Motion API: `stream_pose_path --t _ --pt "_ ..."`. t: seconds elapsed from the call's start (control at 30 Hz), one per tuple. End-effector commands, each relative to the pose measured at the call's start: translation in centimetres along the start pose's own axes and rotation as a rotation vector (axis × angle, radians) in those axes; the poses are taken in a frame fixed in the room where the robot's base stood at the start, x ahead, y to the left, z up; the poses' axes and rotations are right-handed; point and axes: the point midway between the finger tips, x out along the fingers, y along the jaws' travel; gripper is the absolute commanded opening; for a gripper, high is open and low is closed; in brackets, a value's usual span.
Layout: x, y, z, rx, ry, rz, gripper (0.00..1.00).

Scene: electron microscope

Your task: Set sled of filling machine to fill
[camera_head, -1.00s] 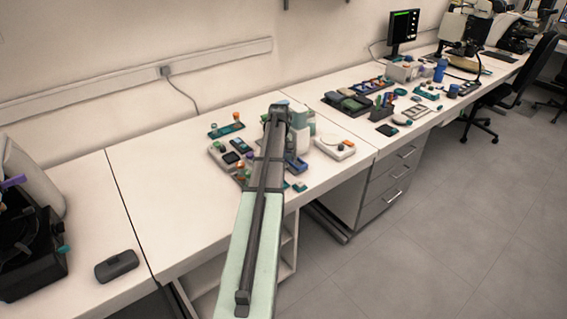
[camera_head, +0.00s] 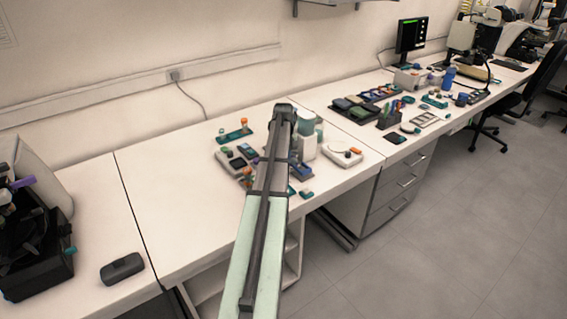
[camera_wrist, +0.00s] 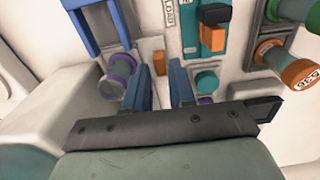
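My gripper (camera_wrist: 160,82) shows in the wrist view as two blue fingers standing apart, with nothing held between them. Just beyond the gap is a small orange piece (camera_wrist: 158,63) on a pale panel. To the right is a teal slider-like part (camera_wrist: 213,20) with an orange block (camera_wrist: 213,39) on it. At upper left is a blue frame (camera_wrist: 93,28). I cannot tell which part is the filling machine's sled. In the head view, my arm covers part of the device group and hides the gripper; a pale panel device (camera_head: 238,160) shows to its left.
Purple-ringed (camera_wrist: 119,70) and teal (camera_wrist: 206,82) round knobs lie close to the fingers, with orange-ended cylinders (camera_wrist: 297,73) at right. In the head view, a pale device (camera_head: 343,154) stands right of the arm.

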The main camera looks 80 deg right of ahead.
Motion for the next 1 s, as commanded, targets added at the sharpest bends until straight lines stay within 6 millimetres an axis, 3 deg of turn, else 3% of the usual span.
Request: stream_pose_path --t 0.53,0.73,1.0 --pt "-9.4 0.1 -0.1 0.0 0.001 0.002 0.24" --pt "-11.2 0.0 0.0 0.0 0.0 0.001 0.24" --pt "-11.8 0.0 0.0 0.0 0.0 0.0 0.24"
